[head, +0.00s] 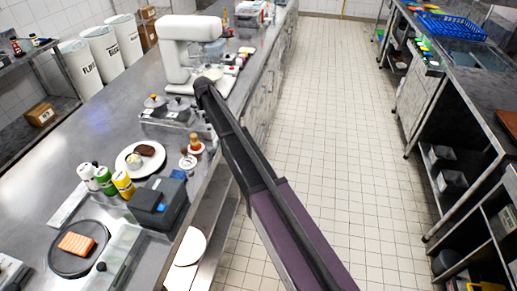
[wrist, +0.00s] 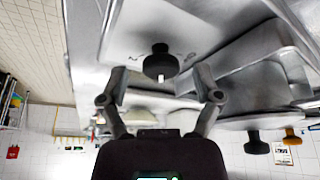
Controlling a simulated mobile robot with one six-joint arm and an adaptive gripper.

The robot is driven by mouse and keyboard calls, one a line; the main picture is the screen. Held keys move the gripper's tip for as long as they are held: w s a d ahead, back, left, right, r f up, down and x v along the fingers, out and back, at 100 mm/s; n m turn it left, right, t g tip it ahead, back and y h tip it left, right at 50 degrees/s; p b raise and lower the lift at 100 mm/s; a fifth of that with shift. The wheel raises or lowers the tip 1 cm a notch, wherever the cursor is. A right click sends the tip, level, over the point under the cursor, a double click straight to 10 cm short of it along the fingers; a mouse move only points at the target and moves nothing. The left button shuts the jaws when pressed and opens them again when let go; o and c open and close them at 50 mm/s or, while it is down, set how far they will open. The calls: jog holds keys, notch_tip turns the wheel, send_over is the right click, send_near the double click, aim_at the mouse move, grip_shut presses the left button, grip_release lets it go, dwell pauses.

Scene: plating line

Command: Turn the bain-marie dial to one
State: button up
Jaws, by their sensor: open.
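The black dial (wrist: 160,63) stands out from the bain-marie's grey metal front panel (wrist: 200,25) in the wrist view. Its white mark points down in that picture. The faint markings around it are too small to read. My gripper (wrist: 162,84) is open, with one finger on each side of the dial in the picture. I see no clear contact between fingers and dial. In the head view the bain-marie (head: 160,116) sits on the counter, left of my arm's far end. My arm hides its dial and my gripper there.
Pan lids with a black knob (wrist: 256,145) and an orange knob (wrist: 291,136) show in the wrist view. A white mixer (head: 177,50) stands behind the bain-marie. A plate (head: 126,166) and a blue-black device (head: 160,204) are nearer. The tiled aisle (head: 320,110) is clear.

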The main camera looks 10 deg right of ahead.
jog(key=shift+d+r+n+y, duration=0.1)
jog(key=shift+n+y, duration=0.4)
jog(key=shift+n, duration=0.9)
jog(key=p+v, duration=1.3)
jog(key=v, duration=0.1)
jog(key=s+d+f+m+g+b, duration=0.1)
jog(key=s+d+f+b, duration=0.4)
jog(key=s+d, duration=0.3)
jog(key=s+d+f+m+g+h+b, duration=0.1)
jog(key=s+d+f+m+b, duration=0.1)
jog(key=s+d+f+b, duration=0.4)
jog(key=s+d+f, duration=0.1)
jog(key=s+d, duration=0.2)
jog(key=s, duration=0.3)
jog(key=shift+g+h, duration=0.3)
jog(key=shift+s+d+f, duration=0.1)
jog(key=s+d+m+g, duration=0.1)
jog(key=s+d, duration=0.3)
jog(key=s, duration=0.4)
jog(key=s+d+m, duration=0.1)
jog(key=s+d, duration=0.2)
jog(key=s, duration=0.5)
jog(key=shift+d+g, duration=0.35)
jog(key=shift+g, duration=0.05)
jog(key=shift+w+f, duration=0.1)
jog(key=shift+f, duration=0.05)
